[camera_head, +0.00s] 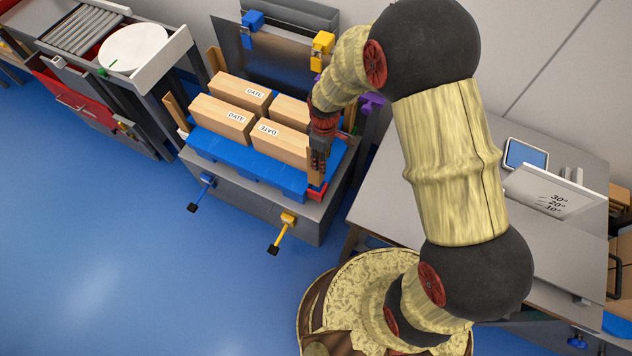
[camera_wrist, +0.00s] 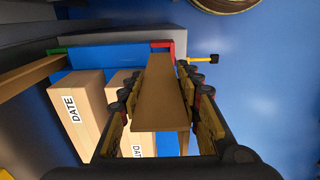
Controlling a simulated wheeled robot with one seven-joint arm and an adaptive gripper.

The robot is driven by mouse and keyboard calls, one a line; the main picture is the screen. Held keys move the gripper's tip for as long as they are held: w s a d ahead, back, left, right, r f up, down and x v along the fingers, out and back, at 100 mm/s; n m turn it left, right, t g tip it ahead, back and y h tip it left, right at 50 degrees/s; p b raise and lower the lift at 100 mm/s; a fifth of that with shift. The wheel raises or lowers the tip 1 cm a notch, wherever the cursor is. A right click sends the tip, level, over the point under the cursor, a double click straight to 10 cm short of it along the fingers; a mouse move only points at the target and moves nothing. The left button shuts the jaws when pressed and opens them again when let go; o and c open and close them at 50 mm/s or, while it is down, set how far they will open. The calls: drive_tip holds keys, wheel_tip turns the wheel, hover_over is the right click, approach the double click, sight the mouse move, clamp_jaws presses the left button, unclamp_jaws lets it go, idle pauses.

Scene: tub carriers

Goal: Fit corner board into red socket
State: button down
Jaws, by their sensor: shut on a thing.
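My gripper (camera_head: 318,158) is shut on a tan corner board (camera_head: 315,178) at the near right corner of the blue pallet. The wrist view shows the board (camera_wrist: 164,92) between the fingers of my gripper (camera_wrist: 160,100), its far end pointing at the red socket (camera_wrist: 168,45). In the head view the red socket (camera_head: 319,194) shows around the board's lower end, partly hidden. The board looks roughly upright there. I cannot tell whether its end is inside the socket or just above it.
Wooden boxes marked DATE (camera_head: 220,119) stand on the blue pallet (camera_head: 235,160), close beside the held board. Blue and yellow clamp handles (camera_head: 288,218) stick out in front. A grey table (camera_head: 410,200) is at right.

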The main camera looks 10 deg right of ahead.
wheel_tip(320, 180, down, 8)
drive_tip(key=b, duration=0.2)
drive_tip(key=shift+f+b, duration=0.25)
drive_tip(key=shift+b, duration=0.15)
drive_tip(key=shift+f, duration=0.15)
drive_tip(key=c, duration=1.3)
unclamp_jaws()
drive_tip(key=shift+o, duration=0.2)
